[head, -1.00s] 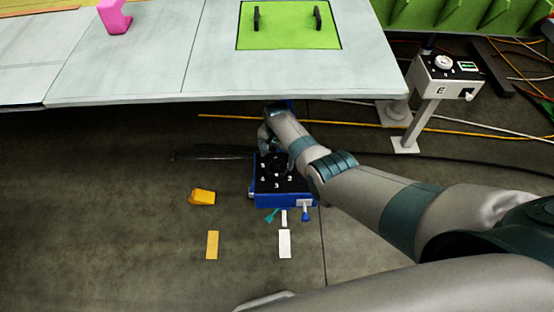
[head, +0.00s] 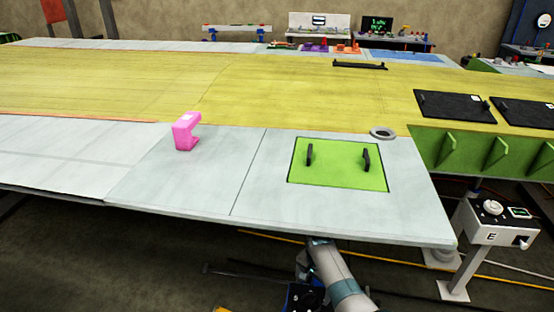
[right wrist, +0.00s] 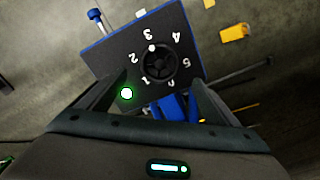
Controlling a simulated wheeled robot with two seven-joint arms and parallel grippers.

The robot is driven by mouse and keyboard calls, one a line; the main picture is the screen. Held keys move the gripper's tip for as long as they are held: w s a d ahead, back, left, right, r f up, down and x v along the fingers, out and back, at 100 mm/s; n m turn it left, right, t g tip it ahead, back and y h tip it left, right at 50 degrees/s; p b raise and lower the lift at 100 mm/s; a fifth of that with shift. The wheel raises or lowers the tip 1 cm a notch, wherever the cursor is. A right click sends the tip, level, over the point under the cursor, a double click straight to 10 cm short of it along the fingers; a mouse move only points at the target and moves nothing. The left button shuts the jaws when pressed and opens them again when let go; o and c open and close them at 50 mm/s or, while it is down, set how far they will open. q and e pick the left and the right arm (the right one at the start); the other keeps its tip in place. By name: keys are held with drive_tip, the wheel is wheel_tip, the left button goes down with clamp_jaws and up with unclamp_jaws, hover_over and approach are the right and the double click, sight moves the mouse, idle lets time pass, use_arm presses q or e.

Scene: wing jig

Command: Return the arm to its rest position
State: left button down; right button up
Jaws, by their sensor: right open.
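My right arm (head: 335,272) reaches down past the front edge of the wing panel in the head view. Its gripper is mostly hidden there. In the right wrist view my right gripper (right wrist: 160,80) is open, its two fingers apart on either side of a black dial knob (right wrist: 160,64), with nothing held. A green lamp (right wrist: 127,93) on the face is lit. The box's top shows at the bottom of the head view (head: 302,297). My left gripper is not in view.
The grey wing panel (head: 190,200) overhangs the arm, with a green hatch (head: 337,170) and a pink clamp-like piece (head: 185,131) on it. A control post marked E (head: 490,225) stands at right. Cables (head: 270,240) and a yellow block (right wrist: 233,32) lie on the floor.

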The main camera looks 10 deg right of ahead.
drive_tip(key=shift+s+d+f, duration=0.1)
drive_tip(key=shift+s+f, duration=0.15)
drive_tip(key=shift+s, duration=0.1)
drive_tip(key=s+d+r+n+t, duration=0.15)
drive_tip(key=s+n, duration=0.25)
drive_tip(key=s, duration=1)
drive_tip(key=s+d+r+n+t, duration=0.1)
drive_tip(key=s+d+r+n, duration=0.2)
drive_tip(key=s, duration=1.1)
drive_tip(key=s+a+r+n+t, duration=0.15)
drive_tip(key=s+r+n, duration=0.35)
drive_tip(key=s+r, duration=0.6)
wheel_tip(320, 180, down, 33)
drive_tip(key=s+g+b, duration=0.2)
drive_tip(key=b, duration=0.2)
drive_tip(key=s+d+f+g+b, duration=0.1)
drive_tip(key=s+d+f+b, duration=0.1)
drive_tip(key=s+f, duration=1.6)
wheel_tip(320, 180, down, 3)
drive_tip(key=shift+s+d+b, duration=0.15)
drive_tip(key=shift+d+b, duration=0.25)
drive_tip(key=shift+d, duration=0.15)
